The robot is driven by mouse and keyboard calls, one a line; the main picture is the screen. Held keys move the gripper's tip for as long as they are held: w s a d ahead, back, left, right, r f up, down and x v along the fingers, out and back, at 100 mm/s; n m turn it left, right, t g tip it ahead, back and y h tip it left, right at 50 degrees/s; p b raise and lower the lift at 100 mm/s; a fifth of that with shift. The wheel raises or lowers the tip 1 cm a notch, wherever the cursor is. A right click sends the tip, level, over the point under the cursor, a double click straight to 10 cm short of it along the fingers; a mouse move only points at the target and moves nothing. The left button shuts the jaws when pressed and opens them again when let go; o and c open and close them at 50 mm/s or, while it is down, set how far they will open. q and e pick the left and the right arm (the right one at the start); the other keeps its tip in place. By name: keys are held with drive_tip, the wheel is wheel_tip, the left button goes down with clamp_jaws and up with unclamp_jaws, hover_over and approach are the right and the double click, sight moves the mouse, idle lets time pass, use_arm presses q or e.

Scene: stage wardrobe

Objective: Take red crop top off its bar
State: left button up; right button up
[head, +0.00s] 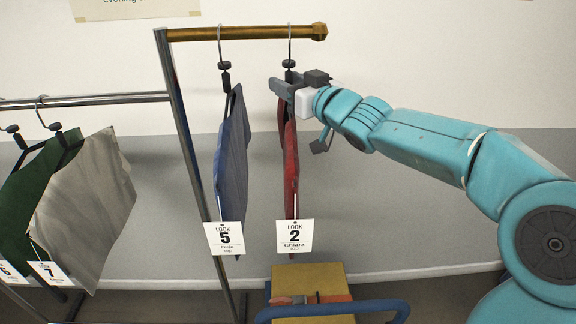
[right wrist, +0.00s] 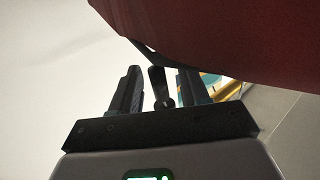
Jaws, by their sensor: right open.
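The red crop top (head: 291,165) hangs edge-on from a dark hanger (head: 289,66) near the capped end of the brass bar (head: 250,32). A tag reading "LOOK 2" (head: 294,236) hangs at its lower end. My right gripper (head: 277,88) is at the top of the red top, just below the hanger's dark knob, and hides part of the hanger. In the right wrist view its jaws (right wrist: 158,88) are open, with the hanger's dark neck (right wrist: 159,84) between them, and the red cloth (right wrist: 225,35) fills the upper right. My left gripper is not in view.
A blue garment (head: 231,150) tagged "LOOK 5" hangs just left on the same bar. A grey garment (head: 90,205) and a green one (head: 30,200) hang on a chrome rail (head: 90,100) further left. A yellow box (head: 305,279) and a blue tube (head: 335,308) are below.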

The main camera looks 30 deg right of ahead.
drive_tip(key=shift+w, duration=0.3)
drive_tip(key=shift+d, duration=0.15)
clamp_jaws()
